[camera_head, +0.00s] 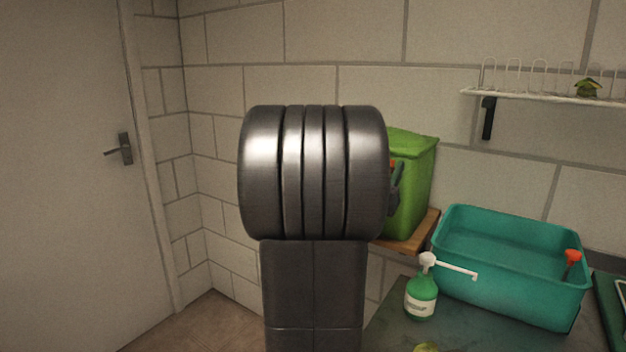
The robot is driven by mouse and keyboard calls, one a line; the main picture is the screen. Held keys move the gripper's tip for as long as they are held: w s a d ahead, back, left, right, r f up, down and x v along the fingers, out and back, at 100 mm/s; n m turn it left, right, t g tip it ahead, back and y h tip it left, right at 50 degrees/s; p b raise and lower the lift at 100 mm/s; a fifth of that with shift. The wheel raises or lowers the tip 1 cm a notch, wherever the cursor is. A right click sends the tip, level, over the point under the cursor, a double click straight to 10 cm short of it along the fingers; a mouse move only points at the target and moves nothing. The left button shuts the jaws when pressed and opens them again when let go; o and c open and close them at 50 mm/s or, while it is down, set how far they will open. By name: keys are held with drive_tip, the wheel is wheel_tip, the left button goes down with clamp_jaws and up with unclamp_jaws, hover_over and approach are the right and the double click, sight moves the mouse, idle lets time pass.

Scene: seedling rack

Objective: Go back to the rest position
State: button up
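My own arm stands upright in the middle of the head view, a dark column topped by a wide ribbed metal joint. My gripper cannot be made out; it may be hidden behind this joint. A small dark grey piece with a bit of red shows at the joint's right edge, in front of a green bin (415,190); I cannot tell what it is.
A teal basin (510,307) with a red-topped thing (572,262) in it and a green spray bottle (421,298) are on a dark counter (385,325) at right. A wall rack (530,96) hangs above. A door (60,180) is at left, with bare floor (205,325) nearby.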

drive_tip(key=shift+w+d+r+g+y+p, duration=0.15)
drive_tip(key=shift+r+g+y+p, duration=0.75)
drive_tip(key=shift+p, duration=3.7)
drive_tip(key=g+p, duration=0.1)
drive_tip(key=p, duration=0.3)
drive_tip(key=g+y+p, duration=0.1)
drive_tip(key=p, duration=0.3)
drive_tip(key=w+g+p, duration=0.1)
drive_tip(key=p, duration=0.3)
drive_tip(key=shift+d+r+y, duration=0.25)
drive_tip(key=shift+r+y, duration=0.05)
drive_tip(key=shift+r, duration=0.1)
drive_tip(key=shift+s+a+f, duration=0.2)
drive_tip(key=shift+s+a, duration=0.1)
drive_tip(key=shift+s, duration=0.1)
drive_tip(key=shift+s+a, duration=0.15)
drive_tip(key=shift+s, duration=0.1)
drive_tip(key=shift+r, duration=0.15)
